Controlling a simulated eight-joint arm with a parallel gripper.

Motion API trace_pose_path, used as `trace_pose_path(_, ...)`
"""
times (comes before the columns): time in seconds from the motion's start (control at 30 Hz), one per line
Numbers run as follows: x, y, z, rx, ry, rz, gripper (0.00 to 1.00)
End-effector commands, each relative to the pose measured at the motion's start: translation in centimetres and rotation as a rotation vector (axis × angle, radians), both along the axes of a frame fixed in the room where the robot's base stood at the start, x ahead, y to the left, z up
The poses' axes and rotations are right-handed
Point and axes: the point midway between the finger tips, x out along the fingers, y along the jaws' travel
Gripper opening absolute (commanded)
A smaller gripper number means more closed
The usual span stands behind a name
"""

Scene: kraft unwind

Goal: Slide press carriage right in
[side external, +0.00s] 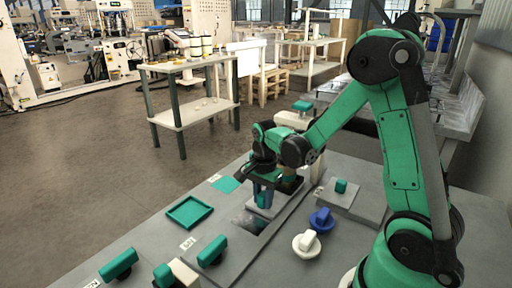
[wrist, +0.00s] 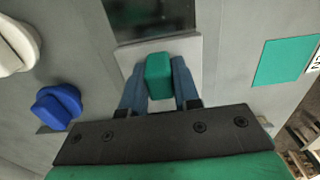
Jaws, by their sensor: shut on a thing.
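The press carriage (wrist: 190,46) is a light grey plate with an upright green handle (wrist: 159,72). In the wrist view my gripper (wrist: 159,82) has its two blue fingers on either side of the handle, shut on it. In the side view my gripper (side external: 263,194) comes down over the carriage (side external: 258,210), and the fingers and arm hide part of it. A dark slot (wrist: 152,22) lies beyond the carriage in the wrist view. A pale press body (side external: 295,120) with a green top stands just behind my gripper; its lower part is partly hidden.
A blue knob (side external: 322,220) and a white knob (side external: 306,243) sit right of the carriage track. A grey plate with a green handle (side external: 341,186) lies farther right. A green tray (side external: 189,212), a green square (side external: 225,184) and several green handles lie on the left of the bench.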

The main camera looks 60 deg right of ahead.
Motion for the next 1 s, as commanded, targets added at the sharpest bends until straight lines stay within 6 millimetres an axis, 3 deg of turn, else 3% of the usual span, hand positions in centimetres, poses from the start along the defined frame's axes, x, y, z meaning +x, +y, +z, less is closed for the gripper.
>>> trace_pose_path(0.63,0.0,0.0,0.0,0.000,0.002,-0.001,0.00)
trace_pose_path(0.9,0.0,-3.4,0.0,0.001,0.003,-0.005,0.00)
trace_pose_path(1.0,0.0,-3.8,0.0,0.000,0.003,-0.001,0.00)
